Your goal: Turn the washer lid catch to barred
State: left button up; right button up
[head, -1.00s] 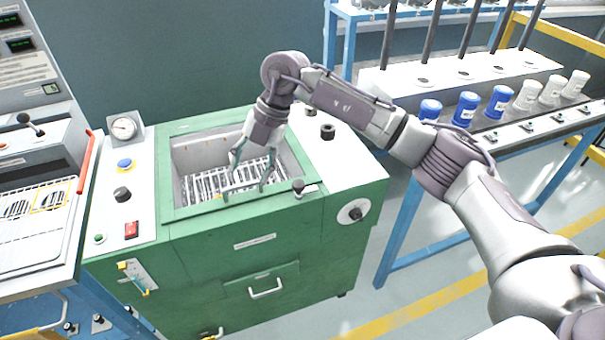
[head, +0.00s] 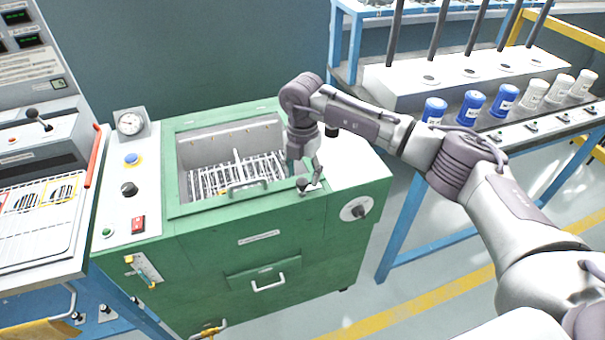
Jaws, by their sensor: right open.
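The green washer (head: 215,250) stands in the middle of the view. Its top has a framed window (head: 235,155) with a wire rack visible inside and a handle at the front edge. The lid catch (head: 303,185), a small dark knob on a light plate, sits at the window's front right corner. My right gripper (head: 306,180) is open and points down at the catch, its fingers close around or beside it. I cannot tell if they touch it. The gripper partly hides the catch, and its setting is not clear. My left gripper is not in view.
A gauge (head: 130,124), a blue button (head: 132,159), a black knob (head: 129,189) and a red switch (head: 138,225) line the washer's left panel. A dial (head: 356,208) is on its front right. A bench with blue and white bottles (head: 468,108) stands right.

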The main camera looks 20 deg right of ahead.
jog(key=shift+f, duration=0.9)
jog(key=shift+c, duration=0.3)
grip_shut()
